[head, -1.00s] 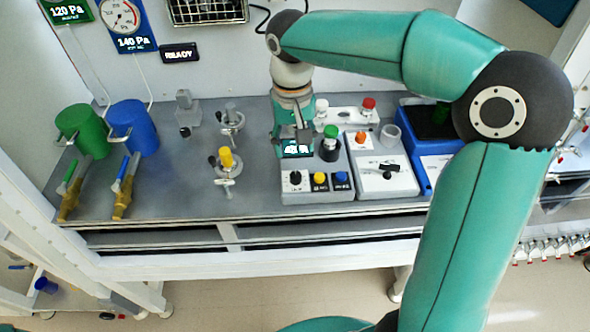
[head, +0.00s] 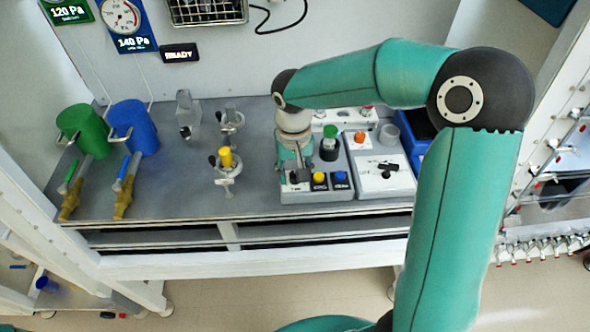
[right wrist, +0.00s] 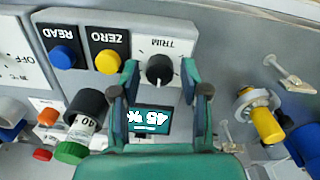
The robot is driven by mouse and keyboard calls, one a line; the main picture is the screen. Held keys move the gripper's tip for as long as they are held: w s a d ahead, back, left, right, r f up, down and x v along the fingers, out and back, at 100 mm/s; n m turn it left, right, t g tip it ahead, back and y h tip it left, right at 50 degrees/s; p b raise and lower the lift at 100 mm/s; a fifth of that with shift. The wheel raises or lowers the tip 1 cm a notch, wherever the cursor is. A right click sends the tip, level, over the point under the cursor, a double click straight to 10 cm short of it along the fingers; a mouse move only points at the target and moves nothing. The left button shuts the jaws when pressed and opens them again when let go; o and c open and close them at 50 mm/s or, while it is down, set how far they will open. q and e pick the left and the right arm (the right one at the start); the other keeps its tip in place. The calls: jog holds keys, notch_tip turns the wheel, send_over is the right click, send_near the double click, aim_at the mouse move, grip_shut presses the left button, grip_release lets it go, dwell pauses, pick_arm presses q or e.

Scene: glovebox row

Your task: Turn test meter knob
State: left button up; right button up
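The test meter (head: 340,195) is a grey box on the bench with a yellow ZERO button, a blue READ button and a display. The display (right wrist: 149,120) reads 45 %, upside down there. My right gripper (head: 296,178) is over the left front of the meter. In the right wrist view the right gripper (right wrist: 161,78) is open, a finger on each side of the knob with visible gaps. My left gripper is out of view.
A black cylinder with a green top (head: 329,145) stands close behind the buttons. A grey box with a black switch (head: 386,168) adjoins on the right. A valve with a yellow knob (head: 226,160) stands to the left, with clear bench between.

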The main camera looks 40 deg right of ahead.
grip_shut()
jog(key=shift+n, duration=0.5)
jog(key=shift+n+b, duration=0.3)
jog(key=shift+n, duration=2.1)
jog(key=shift+o, duration=1.6)
grip_release()
jog(key=shift+r, duration=0.1)
